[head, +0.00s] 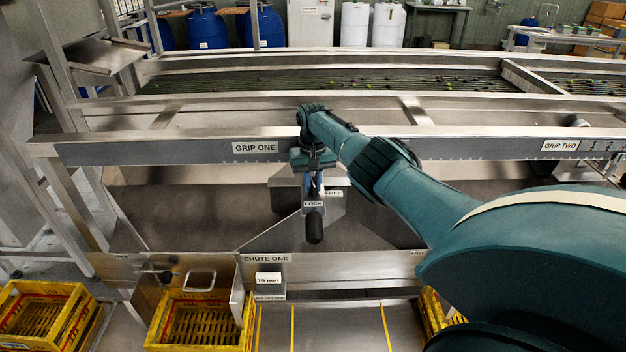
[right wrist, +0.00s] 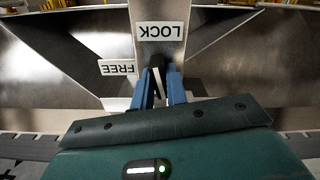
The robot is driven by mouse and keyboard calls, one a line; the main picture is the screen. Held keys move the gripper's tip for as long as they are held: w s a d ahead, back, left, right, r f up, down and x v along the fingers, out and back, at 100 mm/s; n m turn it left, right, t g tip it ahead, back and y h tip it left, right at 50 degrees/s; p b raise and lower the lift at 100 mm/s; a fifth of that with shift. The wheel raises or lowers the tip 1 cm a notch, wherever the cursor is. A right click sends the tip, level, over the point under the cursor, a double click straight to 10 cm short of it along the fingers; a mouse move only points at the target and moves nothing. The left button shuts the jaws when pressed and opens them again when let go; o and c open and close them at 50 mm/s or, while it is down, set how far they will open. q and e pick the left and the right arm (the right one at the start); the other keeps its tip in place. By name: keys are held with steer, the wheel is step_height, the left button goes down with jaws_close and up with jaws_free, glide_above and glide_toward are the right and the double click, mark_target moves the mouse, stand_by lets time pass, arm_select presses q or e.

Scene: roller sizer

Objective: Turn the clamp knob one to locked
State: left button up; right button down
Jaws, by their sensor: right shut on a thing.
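My right gripper (head: 313,185) reaches down over the rail below the GRIP ONE sign (head: 255,148). Its blue fingers, also in the right wrist view (right wrist: 160,92), are shut on the clamp knob, a small dark part (right wrist: 173,76) mostly hidden between and behind them. A LOCK label (head: 313,203) stands right by the fingertips; it shows upside down in the right wrist view (right wrist: 160,30). A FREE label (head: 334,193) is just to its right. A black rounded handle (head: 315,226) hangs below LOCK; I cannot tell how it joins the knob. My left gripper is not in view.
The steel rail (head: 200,152) runs across above the knob, with the GRIP TWO sign (head: 561,145) at right. Below are the CHUTE ONE edge (head: 265,258), a small 19 mm block (head: 268,279) and yellow crates (head: 160,335). My right arm covers the lower right.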

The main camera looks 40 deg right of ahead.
steer(key=shift+r+m, duration=0.1)
steer(key=shift+m, duration=1.1)
steer(key=c, duration=1.4)
jaws_free()
steer(key=shift+p, duration=0.3)
